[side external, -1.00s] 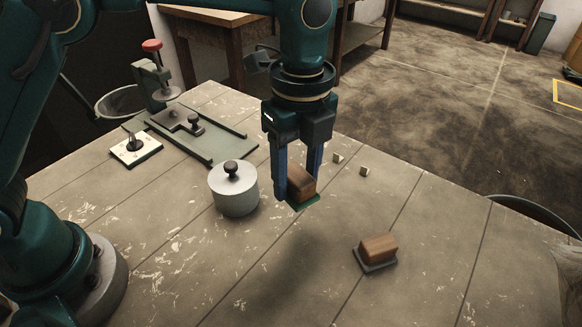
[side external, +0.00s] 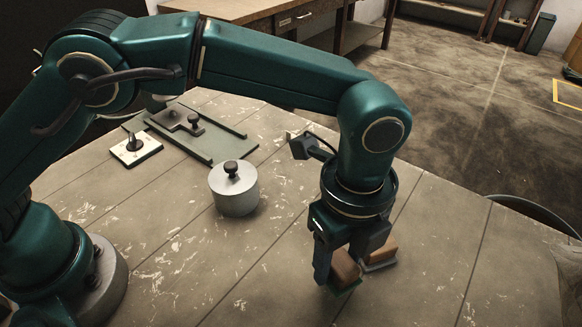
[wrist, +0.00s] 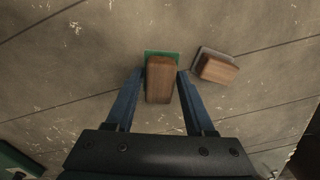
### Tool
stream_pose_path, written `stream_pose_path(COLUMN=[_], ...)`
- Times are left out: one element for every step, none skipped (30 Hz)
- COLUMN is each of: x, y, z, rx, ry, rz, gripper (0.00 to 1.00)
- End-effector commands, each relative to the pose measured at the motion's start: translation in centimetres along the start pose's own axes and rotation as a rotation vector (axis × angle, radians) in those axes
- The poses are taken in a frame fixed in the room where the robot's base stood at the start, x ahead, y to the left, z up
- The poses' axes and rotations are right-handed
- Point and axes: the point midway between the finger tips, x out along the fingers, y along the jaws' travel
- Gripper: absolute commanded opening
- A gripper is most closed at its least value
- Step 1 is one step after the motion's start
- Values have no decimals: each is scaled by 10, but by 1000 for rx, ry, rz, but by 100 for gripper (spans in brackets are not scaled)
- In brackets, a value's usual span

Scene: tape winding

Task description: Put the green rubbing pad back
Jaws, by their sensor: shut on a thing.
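The green rubbing pad is a wooden block on a green base. In the wrist view the green pad (wrist: 160,80) is between my two blue fingers. In the side view my gripper (side external: 338,280) is shut on the green pad (side external: 345,266), low near the tabletop. I cannot tell whether its base touches the table. A second pad, a wooden block on a grey base, lies close to the right of it. This grey pad (side external: 380,257) is partly hidden by my gripper in the side view and shows fully in the wrist view (wrist: 216,66).
A grey cylinder with a black knob (side external: 234,189) stands mid-table. A green fixture plate (side external: 196,136) and a white plate with a black knob (side external: 135,149) are at the back left. The front right tabletop is clear. A dark bin rim (side external: 535,212) is beyond the right edge.

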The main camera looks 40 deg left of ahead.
Motion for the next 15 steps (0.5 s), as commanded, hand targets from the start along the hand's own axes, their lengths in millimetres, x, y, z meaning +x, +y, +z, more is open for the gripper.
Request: stream_pose_path(x=[7,12,18,23,27,31,34,36,37,37,37,37,37,37,37], y=[1,1,2,1,1,1,1,1,1,1,1,0,0,0,0], z=[0,0,1,1,1,1,1,1,1,1,1,1,1,1,1], rx=[0,-1,-1,-1,-2,-2,-2,-2,-2,-2,-2,-2,-2,-2,-2], ry=[-2,-3,-4,-3,-3,-3,-4,-3,-2,-2,-2,-2,-2,-2,-2], rz=[5,6,7,5,5,4,4,2,1,0,0,0,-1,0,0], gripper=[2,2,2,2,2,2,2,2,2,2,2,2,2,2,2])
